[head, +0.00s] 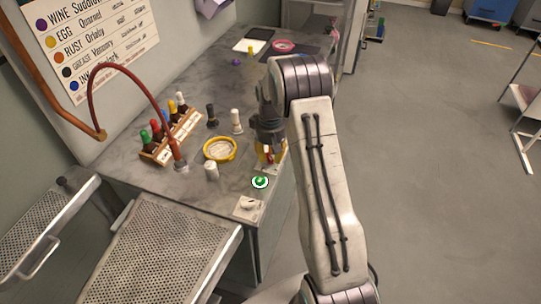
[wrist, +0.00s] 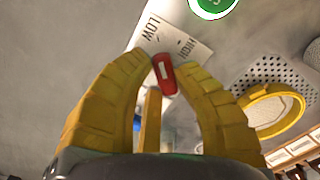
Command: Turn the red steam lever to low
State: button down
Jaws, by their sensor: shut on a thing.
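The red steam lever (wrist: 166,75) has a white stripe and sits at the edge of a white label plate (wrist: 170,42) marked LOW and HIGH. In the wrist view my yellow gripper (wrist: 160,62) has its curved fingers on either side of the lever, shut on it. The lever lies slightly tilted in this view; I cannot tell which mark it points to. In the head view my gripper (head: 268,155) reaches down to the counter's right edge. It hides most of the lever and plate there.
A green round button (head: 260,182) is close to the plate, and another white plate (head: 248,207) is nearer the counter corner. Open floor lies right.

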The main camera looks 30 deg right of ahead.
aim_at(270, 156)
jog(key=shift+f, duration=0.1)
jog(key=c, duration=0.9)
grip_release()
jog(key=shift+c, duration=0.2)
notch_tip(270, 156, up, 12)
